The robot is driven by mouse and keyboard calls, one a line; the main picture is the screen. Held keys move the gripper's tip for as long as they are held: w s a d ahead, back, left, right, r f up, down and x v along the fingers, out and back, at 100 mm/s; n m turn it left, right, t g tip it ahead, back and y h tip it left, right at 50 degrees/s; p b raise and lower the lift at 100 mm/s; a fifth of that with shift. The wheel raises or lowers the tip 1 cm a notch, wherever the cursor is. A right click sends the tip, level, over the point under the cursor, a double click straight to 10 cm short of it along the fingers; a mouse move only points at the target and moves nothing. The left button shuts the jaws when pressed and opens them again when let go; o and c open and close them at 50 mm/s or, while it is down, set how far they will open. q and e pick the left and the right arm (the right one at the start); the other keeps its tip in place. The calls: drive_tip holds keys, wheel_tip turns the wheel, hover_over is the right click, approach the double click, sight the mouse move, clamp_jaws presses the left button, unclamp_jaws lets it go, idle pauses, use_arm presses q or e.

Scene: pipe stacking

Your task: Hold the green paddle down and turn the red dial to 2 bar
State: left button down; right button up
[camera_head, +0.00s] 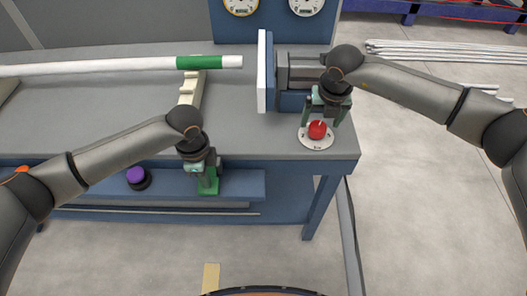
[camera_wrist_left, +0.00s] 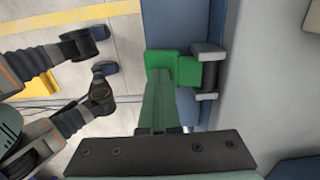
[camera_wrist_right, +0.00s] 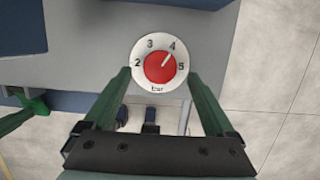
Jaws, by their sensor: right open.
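The green paddle (camera_head: 208,190) is at the front edge of the workbench. In the left wrist view the paddle (camera_wrist_left: 190,68) sits beside a dark hinge. My left gripper (camera_head: 207,178) is shut, its fingers together, with the tips over the paddle and seemingly touching it. The red dial (camera_head: 317,129) is on a white round scale at the bench's right front corner. In the right wrist view the dial (camera_wrist_right: 160,68) has its white mark toward 4. My right gripper (camera_wrist_right: 160,78) is open, with its fingers on either side of the dial; contact is not clear.
A white pipe with a green band (camera_head: 200,62) lies across a cream support toward a grey-blue clamp (camera_head: 292,92). Two gauges stand at the back. A purple knob (camera_head: 136,175) is on the lower shelf. Floor right of the bench is clear nearby.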

sight(318, 128)
drive_tip(key=m+h, duration=0.1)
drive_tip(key=m, duration=0.4)
drive_tip(key=shift+f+m, duration=0.1)
drive_tip(key=shift+m, duration=0.3)
drive_tip(key=shift+a+x, duration=0.2)
drive_tip(key=shift+x, duration=2.15)
drive_tip(key=shift+f, duration=0.2)
